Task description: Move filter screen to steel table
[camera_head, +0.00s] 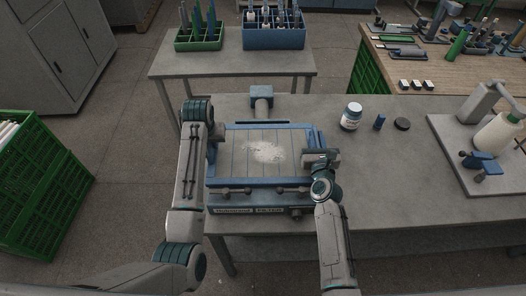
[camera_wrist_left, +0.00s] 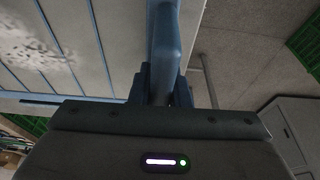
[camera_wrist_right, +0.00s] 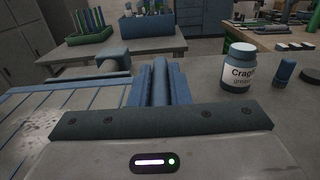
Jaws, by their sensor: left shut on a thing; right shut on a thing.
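The filter screen (camera_head: 240,160) is a flat grey panel with blue edges and a pale dusty patch in its middle. In the head view it lies over a blue-framed filter unit (camera_head: 246,210) with a label and knobs at its front. My left gripper (camera_head: 211,151) is shut on the screen's left blue edge, which shows in the left wrist view (camera_wrist_left: 165,45). My right gripper (camera_head: 313,155) is shut on the right blue edge, seen in the right wrist view (camera_wrist_right: 160,85). I cannot tell whether the screen is lifted clear of the unit. A grey table (camera_head: 165,68) stands behind.
The grey table at the back carries a green crate (camera_head: 200,42) and a blue crate (camera_head: 275,38) of spools. A labelled jar (camera_head: 351,118), a blue piece (camera_head: 379,121) and a dark lid (camera_head: 402,124) stand right of the screen. A winder (camera_head: 485,150) is further right.

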